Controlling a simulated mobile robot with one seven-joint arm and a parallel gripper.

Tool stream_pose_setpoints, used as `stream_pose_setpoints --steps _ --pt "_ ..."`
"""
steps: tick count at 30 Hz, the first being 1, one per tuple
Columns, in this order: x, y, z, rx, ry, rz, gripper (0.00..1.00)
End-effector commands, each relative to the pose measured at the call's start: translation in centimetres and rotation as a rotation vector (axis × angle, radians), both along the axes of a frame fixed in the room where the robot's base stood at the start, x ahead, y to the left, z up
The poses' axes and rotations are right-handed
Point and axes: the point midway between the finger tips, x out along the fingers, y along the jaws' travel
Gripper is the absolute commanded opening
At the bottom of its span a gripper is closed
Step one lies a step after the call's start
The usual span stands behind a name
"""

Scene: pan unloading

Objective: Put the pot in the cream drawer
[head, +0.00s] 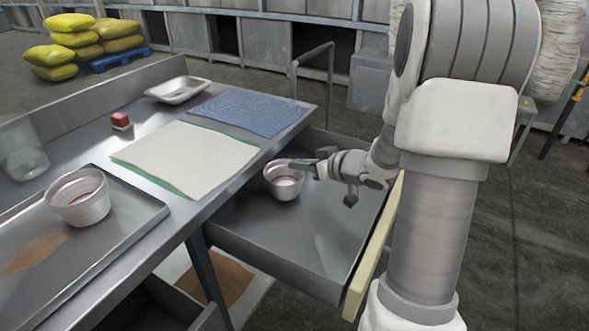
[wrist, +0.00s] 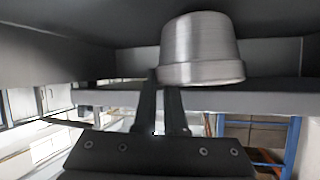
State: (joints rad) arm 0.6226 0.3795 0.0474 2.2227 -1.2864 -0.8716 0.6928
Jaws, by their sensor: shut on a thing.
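My gripper (head: 306,165) reaches in from the right and is shut on the pot's rim side. In the wrist view, the pot (wrist: 202,50) is at the tips of my gripper (wrist: 163,85); its far side is hidden. I cannot tell whether the pot touches the drawer floor. The drawer is grey inside, with a cream front, and otherwise looks empty.
A similar pot (head: 78,198) stands on a grey tray (head: 125,246) on the metal counter. A cream mat (head: 185,157), a blue mat (head: 248,112), a red-topped block (head: 121,120), a white dish (head: 178,89) and a clear container (head: 22,150) are also there.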

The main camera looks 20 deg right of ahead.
Motion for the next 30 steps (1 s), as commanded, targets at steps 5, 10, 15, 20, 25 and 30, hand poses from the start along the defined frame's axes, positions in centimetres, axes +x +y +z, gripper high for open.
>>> stream_pose_setpoints --steps 5,10,15,20,25,30 --pt "1.9 0.8 -1.3 0.002 0.001 -0.001 0.00" --pt "1.8 0.8 -1.2 0.001 0.000 0.000 0.00" --pt "1.8 0.8 -1.3 0.001 0.001 0.001 0.10" --pt "1.8 0.8 -1.3 0.001 0.001 0.001 0.39" --pt "1.8 0.8 -1.3 0.001 0.000 0.000 0.39" --pt "1.6 0.7 -1.0 0.001 0.001 0.000 0.39"
